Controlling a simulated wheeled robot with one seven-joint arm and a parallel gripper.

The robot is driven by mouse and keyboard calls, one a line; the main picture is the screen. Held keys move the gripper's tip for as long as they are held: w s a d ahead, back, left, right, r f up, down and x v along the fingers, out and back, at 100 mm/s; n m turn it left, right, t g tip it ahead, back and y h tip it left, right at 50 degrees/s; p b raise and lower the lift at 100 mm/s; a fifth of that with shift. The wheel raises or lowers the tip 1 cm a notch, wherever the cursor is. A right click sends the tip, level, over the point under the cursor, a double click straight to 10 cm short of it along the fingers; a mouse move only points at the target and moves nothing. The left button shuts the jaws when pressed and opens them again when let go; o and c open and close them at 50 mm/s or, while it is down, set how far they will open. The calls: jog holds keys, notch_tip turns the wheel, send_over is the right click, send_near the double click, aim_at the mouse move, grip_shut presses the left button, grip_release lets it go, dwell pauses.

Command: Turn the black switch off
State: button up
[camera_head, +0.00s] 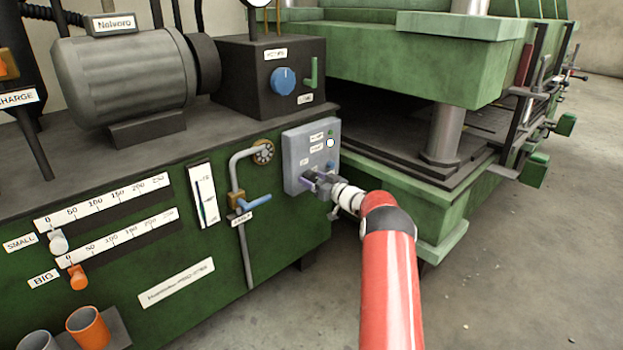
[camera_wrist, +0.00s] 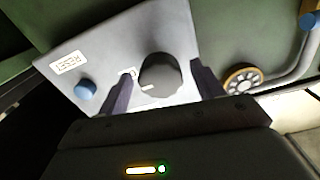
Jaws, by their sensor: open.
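The black switch (camera_wrist: 160,73) is a round knob with a white mark, on a light grey control box (camera_head: 294,149). It shows between my fingers in the wrist view. In the head view my gripper (camera_head: 307,181) is at the lower part of the box front and hides the knob. In the wrist view my gripper (camera_wrist: 160,95) is open, with one dark finger on each side of the knob. I cannot tell whether the fingers touch it.
A blue button (camera_wrist: 85,89) with a RESET label sits beside the knob. A brass handwheel (camera_head: 263,152) and a pipe with a blue lever (camera_head: 254,203) are left of the box. A green press (camera_head: 450,60) stands to the right. The floor (camera_head: 500,270) at right is clear.

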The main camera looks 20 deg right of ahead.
jog(key=shift+w+a, duration=0.2)
jog(key=shift+w, duration=0.35)
jog(key=c, duration=1)
